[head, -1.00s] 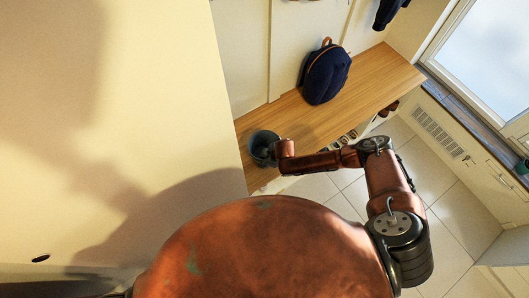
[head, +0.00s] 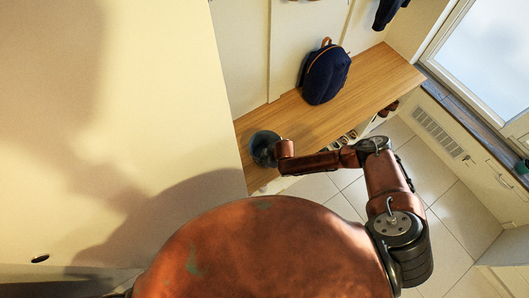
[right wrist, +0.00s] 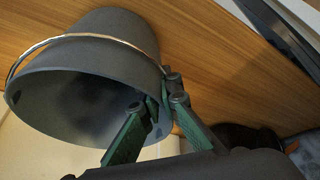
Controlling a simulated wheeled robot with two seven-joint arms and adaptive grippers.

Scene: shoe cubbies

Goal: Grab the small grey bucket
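The small grey bucket (head: 263,147) is at the near left end of the wooden bench, beside the pale wall. In the right wrist view the bucket (right wrist: 95,75) has its mouth turned toward the camera, and a thin wire handle lies across its outside. My right gripper (right wrist: 160,105) is closed on the bucket's wall at the rim, one green-sided finger inside the mouth and one outside. In the head view the right gripper (head: 270,150) is small and partly lost against the dark bucket. I cannot tell whether the bucket still touches the bench. My left gripper is out of view.
A dark blue backpack (head: 326,74) stands farther along the wooden bench (head: 365,85). Shoes (head: 345,138) sit in cubbies under its front edge. The pale wall (head: 120,120) is close on the left. Tiled floor (head: 440,185) is open at right.

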